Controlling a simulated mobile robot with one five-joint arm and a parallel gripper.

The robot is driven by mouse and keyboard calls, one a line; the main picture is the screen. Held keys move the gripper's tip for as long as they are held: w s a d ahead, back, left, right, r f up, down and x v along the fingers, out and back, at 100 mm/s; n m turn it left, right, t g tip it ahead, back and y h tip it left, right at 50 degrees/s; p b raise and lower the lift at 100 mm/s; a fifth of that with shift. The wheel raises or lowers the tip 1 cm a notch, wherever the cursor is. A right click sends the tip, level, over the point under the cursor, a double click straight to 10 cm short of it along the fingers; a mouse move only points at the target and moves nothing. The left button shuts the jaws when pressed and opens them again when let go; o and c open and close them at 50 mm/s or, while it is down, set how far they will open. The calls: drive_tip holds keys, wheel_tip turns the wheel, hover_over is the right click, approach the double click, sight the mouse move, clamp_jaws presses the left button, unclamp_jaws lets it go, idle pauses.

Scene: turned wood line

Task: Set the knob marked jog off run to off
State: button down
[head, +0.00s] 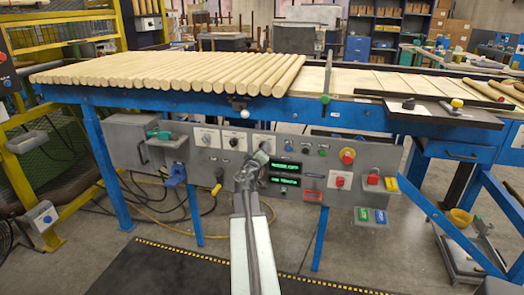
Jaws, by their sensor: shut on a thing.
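A grey control panel (317,153) hangs under the blue bench frame. My gripper (264,150) is in front of the panel, shut at a knob on a white plate (257,138). The gripper covers most of that knob, so its pointer direction does not show. The lettering on the plates is too small to read, so I cannot tell which is marked jog off run.
Two green displays (287,166) sit just right of my gripper. Wooden rods (180,72) lie on the bench above. Cables and a black mat (180,270) are below.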

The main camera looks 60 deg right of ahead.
drive_tip(key=shift+n, duration=1.6)
drive_tip(key=c, duration=1)
unclamp_jaws()
drive_tip(key=shift+a, duration=0.15)
drive_tip(key=v, duration=0.7)
drive_tip(key=shift+a, duration=0.25)
